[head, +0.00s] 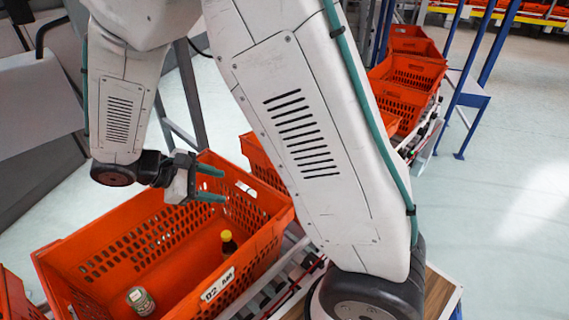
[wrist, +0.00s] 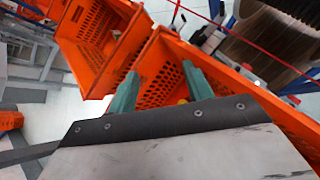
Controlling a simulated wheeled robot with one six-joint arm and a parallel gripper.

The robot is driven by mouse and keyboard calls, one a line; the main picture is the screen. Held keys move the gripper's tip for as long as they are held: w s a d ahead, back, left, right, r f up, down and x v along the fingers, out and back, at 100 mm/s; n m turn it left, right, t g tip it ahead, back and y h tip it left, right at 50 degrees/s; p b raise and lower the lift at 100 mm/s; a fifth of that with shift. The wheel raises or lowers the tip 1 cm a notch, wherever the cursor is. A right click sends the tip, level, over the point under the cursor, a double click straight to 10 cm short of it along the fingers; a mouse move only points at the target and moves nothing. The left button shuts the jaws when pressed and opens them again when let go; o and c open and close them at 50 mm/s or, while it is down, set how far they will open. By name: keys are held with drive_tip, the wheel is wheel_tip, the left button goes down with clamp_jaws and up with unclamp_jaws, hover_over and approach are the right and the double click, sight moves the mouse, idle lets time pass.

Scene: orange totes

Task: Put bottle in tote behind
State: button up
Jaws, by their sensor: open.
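A dark bottle with a yellow cap (head: 228,243) stands inside the near orange tote (head: 72,247), by its right wall. Another orange tote (head: 262,160) stands directly behind, partly hidden by my arm. My gripper (head: 223,185) is open and empty, above the near tote and higher than the bottle, its two green fingers pointing right. In the wrist view the fingers (wrist: 162,88) are spread over an orange tote wall. A small yellow patch, perhaps the cap, shows beside the right finger.
A short jar with a pale lid (head: 140,300) is also in the near tote. More orange totes (head: 408,72) line a rack at the back right. Part of another tote (head: 14,298) shows at the lower left. Blue posts (head: 480,75) stand at right; open floor lies beyond.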

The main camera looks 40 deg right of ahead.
drive_tip(key=s+d+r+m+t+y, duration=0.2)
drive_tip(key=s+r+m+y, duration=0.3)
drive_tip(key=s+r, duration=0.2)
drive_tip(key=s+d+r+m+t+y, duration=0.2)
drive_tip(key=s+r+m+y, duration=0.2)
drive_tip(key=s+r, duration=0.4)
drive_tip(key=s+m, duration=0.1)
drive_tip(key=s, duration=0.3)
drive_tip(key=shift+s+d+r+y, duration=0.15)
drive_tip(key=shift+s+r+y, duration=0.1)
drive_tip(key=shift+y, duration=0.15)
